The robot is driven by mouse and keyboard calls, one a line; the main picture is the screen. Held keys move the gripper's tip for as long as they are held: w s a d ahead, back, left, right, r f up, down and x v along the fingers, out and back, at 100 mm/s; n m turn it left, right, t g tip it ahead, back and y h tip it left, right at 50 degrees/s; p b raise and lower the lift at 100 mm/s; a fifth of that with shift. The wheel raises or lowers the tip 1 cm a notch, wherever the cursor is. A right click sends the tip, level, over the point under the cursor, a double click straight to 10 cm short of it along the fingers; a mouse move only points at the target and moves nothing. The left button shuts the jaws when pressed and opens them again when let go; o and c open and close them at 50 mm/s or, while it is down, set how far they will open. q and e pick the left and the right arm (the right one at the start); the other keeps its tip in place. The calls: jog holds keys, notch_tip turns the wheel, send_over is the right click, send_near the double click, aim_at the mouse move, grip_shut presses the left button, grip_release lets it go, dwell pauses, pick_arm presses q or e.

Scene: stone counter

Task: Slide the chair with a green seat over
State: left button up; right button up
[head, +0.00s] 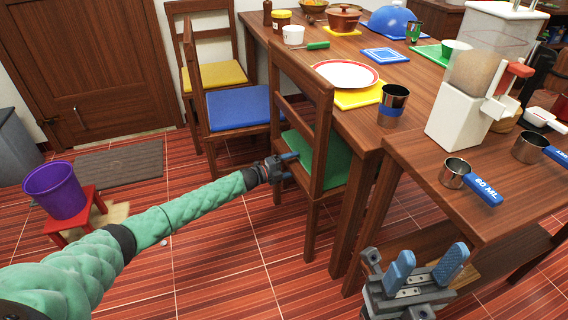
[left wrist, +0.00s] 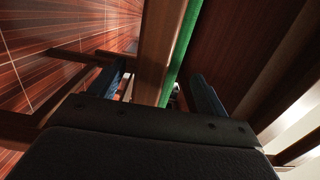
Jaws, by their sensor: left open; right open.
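The chair with the green seat (head: 320,158) stands at the near left side of the wooden table, its wooden back (head: 301,110) toward me. My left gripper (head: 285,165) is at the side of this chair, by the seat's left edge and the back post. In the left wrist view its two blue fingers are apart, with a wooden chair part (left wrist: 158,60) and the green seat edge (left wrist: 181,50) between them; contact cannot be told. My right gripper (head: 428,268) is open and empty, low in front of the counter on the right.
A chair with a blue seat (head: 238,109) and one with a yellow seat (head: 214,76) stand behind. The table (head: 362,136) and side counter (head: 480,225) bound the right. A purple bucket (head: 55,190) sits on a red stool (head: 90,210).

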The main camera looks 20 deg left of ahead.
pick_arm(q)
jog(key=p+v, duration=0.3)
jog(key=v, duration=0.8)
jog(key=shift+s+a, duration=0.25)
jog(key=shift+a, duration=0.05)
